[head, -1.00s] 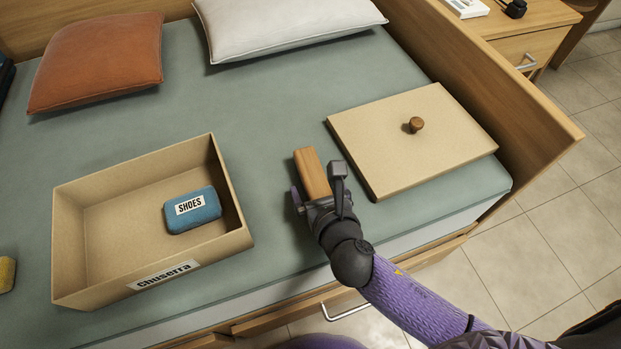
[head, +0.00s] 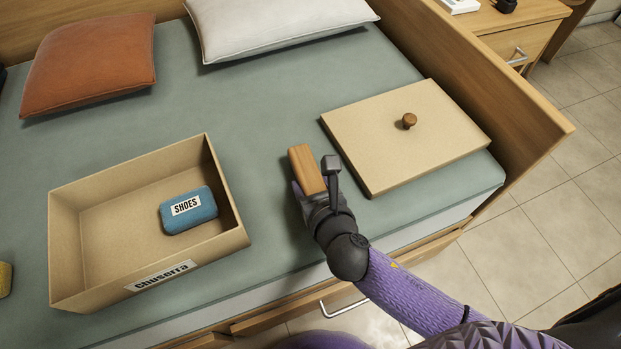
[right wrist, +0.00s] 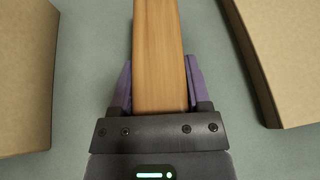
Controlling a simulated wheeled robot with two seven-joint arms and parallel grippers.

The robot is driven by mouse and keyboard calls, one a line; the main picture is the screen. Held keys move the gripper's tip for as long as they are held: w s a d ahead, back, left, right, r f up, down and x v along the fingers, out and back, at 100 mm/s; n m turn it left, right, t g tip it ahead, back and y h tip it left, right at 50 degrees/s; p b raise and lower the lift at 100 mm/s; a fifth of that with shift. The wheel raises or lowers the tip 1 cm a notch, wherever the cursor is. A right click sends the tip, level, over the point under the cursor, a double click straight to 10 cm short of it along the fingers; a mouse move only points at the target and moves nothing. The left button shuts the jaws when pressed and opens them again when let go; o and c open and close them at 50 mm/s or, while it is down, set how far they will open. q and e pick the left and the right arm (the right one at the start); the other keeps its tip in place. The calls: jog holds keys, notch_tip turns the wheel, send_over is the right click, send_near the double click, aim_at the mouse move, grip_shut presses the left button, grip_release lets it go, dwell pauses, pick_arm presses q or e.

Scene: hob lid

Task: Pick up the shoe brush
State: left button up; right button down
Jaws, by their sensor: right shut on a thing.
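The shoe brush (head: 306,168), seen as a wooden block, is between the fingers of my right gripper (head: 313,188) over the bed, between the open box and the lid. In the right wrist view the brush (right wrist: 159,55) runs lengthwise between the two purple fingers of the gripper (right wrist: 160,85), which are shut on its sides. Its underside is hidden, and I cannot tell whether it touches the bed. My left gripper is not in view.
An open cardboard box (head: 70,240) holds a blue item labelled SHOES (head: 189,211). A cardboard lid with a wooden knob (head: 400,150) lies to the right. Orange (head: 90,62) and white (head: 270,25) pillows lie at the back. A yellow item (head: 4,279) shows at the left edge.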

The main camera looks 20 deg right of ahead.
pick_arm(q)
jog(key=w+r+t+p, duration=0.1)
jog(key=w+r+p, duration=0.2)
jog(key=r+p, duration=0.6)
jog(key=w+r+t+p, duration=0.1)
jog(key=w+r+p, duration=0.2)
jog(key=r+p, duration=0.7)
jog(key=shift+p, duration=0.8)
pick_arm(e)
notch_tip(320, 180, up, 28)
